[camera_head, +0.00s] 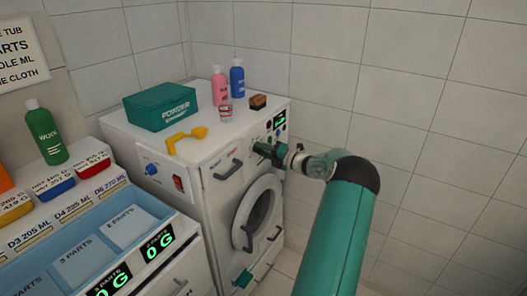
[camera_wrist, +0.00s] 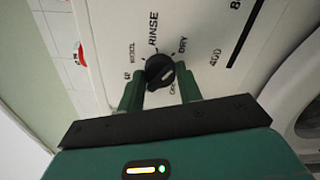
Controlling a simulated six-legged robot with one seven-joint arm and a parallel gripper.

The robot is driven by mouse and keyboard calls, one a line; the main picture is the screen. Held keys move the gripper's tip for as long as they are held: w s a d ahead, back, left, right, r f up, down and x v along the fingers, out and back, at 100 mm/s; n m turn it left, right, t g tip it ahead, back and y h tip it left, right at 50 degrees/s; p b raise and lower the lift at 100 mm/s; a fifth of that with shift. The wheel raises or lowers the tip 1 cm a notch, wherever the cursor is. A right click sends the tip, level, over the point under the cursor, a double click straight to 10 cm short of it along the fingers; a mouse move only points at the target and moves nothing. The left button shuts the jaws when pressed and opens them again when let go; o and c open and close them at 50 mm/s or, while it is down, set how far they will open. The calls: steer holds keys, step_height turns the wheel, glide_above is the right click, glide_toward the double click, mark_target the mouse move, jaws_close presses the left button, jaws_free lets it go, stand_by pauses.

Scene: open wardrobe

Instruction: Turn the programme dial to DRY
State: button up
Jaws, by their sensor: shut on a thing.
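The programme dial (camera_wrist: 158,70) is a round black knob on the white washing-machine panel in the wrist view. Labels stand around it: RINSE above, DRY to its upper right, a partly hidden word below right and others to the left. My gripper (camera_wrist: 160,84) has its two green fingers on either side of the dial, shut on it. A pale mark shows on the dial's lower right; I cannot tell for sure which label it points at. In the head view my gripper (camera_head: 264,149) is at the machine's front panel and hides the dial.
The washing machine (camera_head: 214,192) has a round door (camera_head: 258,212) below the panel and handles on its front. On top are a green powder box (camera_head: 162,106), a yellow object (camera_head: 186,138), pink and blue bottles, a small cup and a brown brush. A tray counter stands at left.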

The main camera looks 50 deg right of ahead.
steer(key=o, duration=1)
steer(key=s+d, duration=0.1)
steer(key=s, duration=1.2)
steer(key=shift+s, duration=0.35)
steer(key=shift+d, duration=0.1)
